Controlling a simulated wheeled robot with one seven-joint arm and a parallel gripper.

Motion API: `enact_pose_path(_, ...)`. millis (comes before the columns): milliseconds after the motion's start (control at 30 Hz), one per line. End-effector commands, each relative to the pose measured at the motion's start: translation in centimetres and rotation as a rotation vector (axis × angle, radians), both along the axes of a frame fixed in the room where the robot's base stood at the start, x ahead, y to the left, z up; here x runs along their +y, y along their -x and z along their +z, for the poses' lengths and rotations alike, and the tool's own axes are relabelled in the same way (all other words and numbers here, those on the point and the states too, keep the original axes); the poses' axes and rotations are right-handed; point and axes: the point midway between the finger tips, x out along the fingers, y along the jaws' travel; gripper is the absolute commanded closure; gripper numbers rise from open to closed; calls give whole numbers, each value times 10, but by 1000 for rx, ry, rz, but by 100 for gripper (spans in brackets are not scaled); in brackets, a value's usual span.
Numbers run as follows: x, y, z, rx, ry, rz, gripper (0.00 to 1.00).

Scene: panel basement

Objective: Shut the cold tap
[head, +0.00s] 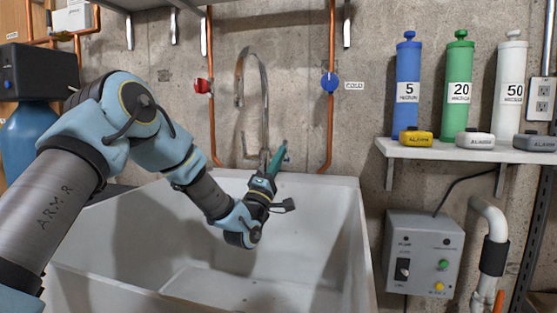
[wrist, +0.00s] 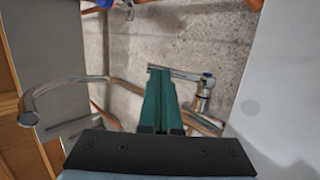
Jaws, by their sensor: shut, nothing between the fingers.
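In the wrist view, a chrome tap with a blue cap (wrist: 206,78) stands just right of my fingertips. Its thin lever reaches left and passes at or behind the tips; I cannot tell whether they touch. My gripper (head: 284,146) has teal fingers, pressed together and empty; they show in the wrist view (wrist: 158,72). In the head view it is over the back of the sink, right of the curved chrome spout (head: 264,85), and hides the blue-capped tap. The spout also shows at the left of the wrist view (wrist: 45,92). A blue wheel valve (head: 330,83) sits on the right copper pipe beside a COLD label.
The white sink (head: 365,240) lies below my arm. A red wheel valve (head: 202,86) is on the left copper pipe. At right, a shelf (head: 400,149) holds filter cylinders and small alarm boxes, above a grey control box (head: 424,255). Concrete wall stands close behind the taps.

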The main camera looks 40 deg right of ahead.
Motion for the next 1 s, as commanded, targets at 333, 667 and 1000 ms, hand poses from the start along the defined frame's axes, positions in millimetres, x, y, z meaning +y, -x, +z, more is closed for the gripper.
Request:
enact_pose_path(333, 0, 0, 5, 19, -28, 0, 100)
enact_pose_path(667, -5, -4, 26, 121, -187, 1, 100)
enact_pose_path(1000, -17, -11, 43, 277, -431, 0, 100)
